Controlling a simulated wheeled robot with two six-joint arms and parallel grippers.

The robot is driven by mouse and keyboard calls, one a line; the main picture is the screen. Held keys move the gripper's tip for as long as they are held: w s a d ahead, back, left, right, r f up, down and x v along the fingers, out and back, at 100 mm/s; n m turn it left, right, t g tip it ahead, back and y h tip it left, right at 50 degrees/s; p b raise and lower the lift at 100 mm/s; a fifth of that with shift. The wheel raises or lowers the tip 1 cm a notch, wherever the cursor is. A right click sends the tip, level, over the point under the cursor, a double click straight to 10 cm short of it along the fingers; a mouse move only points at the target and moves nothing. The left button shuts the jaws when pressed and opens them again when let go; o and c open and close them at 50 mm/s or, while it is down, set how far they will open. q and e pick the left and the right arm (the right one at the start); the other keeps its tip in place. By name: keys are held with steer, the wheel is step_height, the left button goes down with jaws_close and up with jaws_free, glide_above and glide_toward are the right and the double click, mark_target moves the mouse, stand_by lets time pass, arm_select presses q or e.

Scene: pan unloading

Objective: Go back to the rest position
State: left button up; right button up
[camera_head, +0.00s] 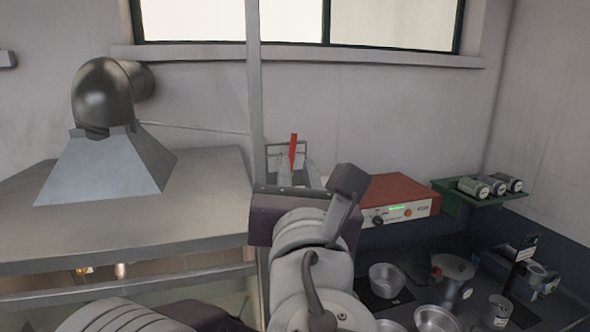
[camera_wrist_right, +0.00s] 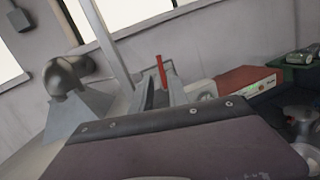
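My right arm rises in the lower middle of the head view, its dark wrist block facing away. Small grey finger parts of my right gripper (camera_head: 292,165) stand beyond that block, with a narrow upright red piece (camera_head: 293,150) among them. They also show above the dark block in the right wrist view.
A grey metal hood (camera_head: 150,215) with a duct (camera_head: 103,98) fills the left. At right are a red-topped box (camera_head: 385,195), a green shelf (camera_head: 450,199) with several cans, and a dark counter with a pot (camera_head: 387,281), a lidded pot (camera_head: 452,274) and bowls (camera_head: 436,320).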

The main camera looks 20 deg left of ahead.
steer(key=shift+s+f, duration=0.1)
steer(key=shift+s, duration=0.1)
